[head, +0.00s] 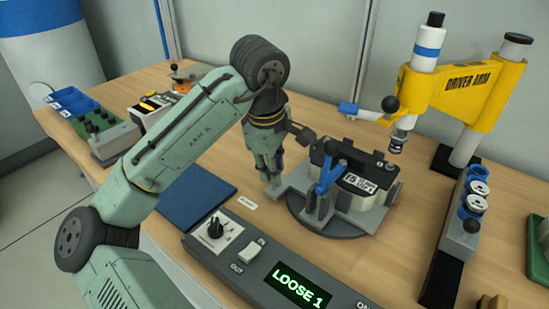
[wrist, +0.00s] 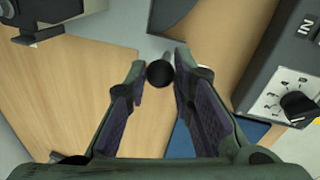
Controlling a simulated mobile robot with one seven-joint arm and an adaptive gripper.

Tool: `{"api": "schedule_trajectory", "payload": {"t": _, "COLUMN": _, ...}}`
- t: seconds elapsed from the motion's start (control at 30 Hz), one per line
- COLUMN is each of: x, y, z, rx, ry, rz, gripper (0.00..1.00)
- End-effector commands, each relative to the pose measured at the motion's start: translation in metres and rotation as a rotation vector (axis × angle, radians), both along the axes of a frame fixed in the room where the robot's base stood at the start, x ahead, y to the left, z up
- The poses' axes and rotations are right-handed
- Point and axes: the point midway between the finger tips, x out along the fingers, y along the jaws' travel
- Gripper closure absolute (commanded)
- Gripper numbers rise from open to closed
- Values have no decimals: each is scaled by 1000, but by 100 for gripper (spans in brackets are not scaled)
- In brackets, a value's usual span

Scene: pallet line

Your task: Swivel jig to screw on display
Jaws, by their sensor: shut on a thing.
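The jig (head: 299,207) is a round dark turntable with grey blocks and a blue toggle clamp (head: 328,174). It holds a dark box with a pale label (head: 357,184). My gripper (head: 270,176) is at the jig's left edge, pointing down. In the wrist view my gripper (wrist: 160,76) has its fingers on either side of a black ball knob (wrist: 159,74), shut on it; the fingers hide the knob in the head view. The display (head: 298,286) on the grey console reads "LOOSE 1" in green.
A yellow driver arm (head: 464,88) stands behind right, its driver tip (head: 398,141) beside and above the jig. The console (head: 225,257) has a dial and an IN/OUT switch. A blue mat (head: 197,203) lies left. A rail with several round parts (head: 473,205) stands right.

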Motion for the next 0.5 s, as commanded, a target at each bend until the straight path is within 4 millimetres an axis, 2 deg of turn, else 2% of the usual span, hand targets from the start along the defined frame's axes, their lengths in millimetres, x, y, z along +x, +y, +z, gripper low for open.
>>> {"api": "schedule_trajectory", "payload": {"t": 0.5, "x": -7, "y": -1, "z": -1, "rx": 0, "ry": 1, "rz": 51, "gripper": 100}}
